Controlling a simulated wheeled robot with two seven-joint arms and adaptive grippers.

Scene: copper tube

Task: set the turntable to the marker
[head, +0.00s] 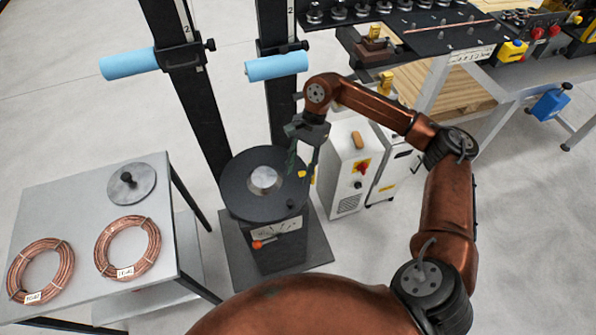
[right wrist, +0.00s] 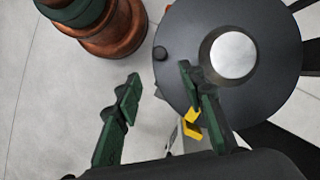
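The turntable (head: 239,188) is a dark round disc with a silver hub (head: 264,179) on a black pedestal; in the right wrist view its disc (right wrist: 190,75) fills the upper right. Contact is unclear.
A pale table (head: 78,194) at left holds two copper coils (head: 128,248) and a grey disc with a knob (head: 131,183). Black posts with blue rollers (head: 277,67) stand behind the turntable. A white cabinet (head: 346,172) is close on its right. An orange-tipped lever (head: 258,244) is on the pedestal front.

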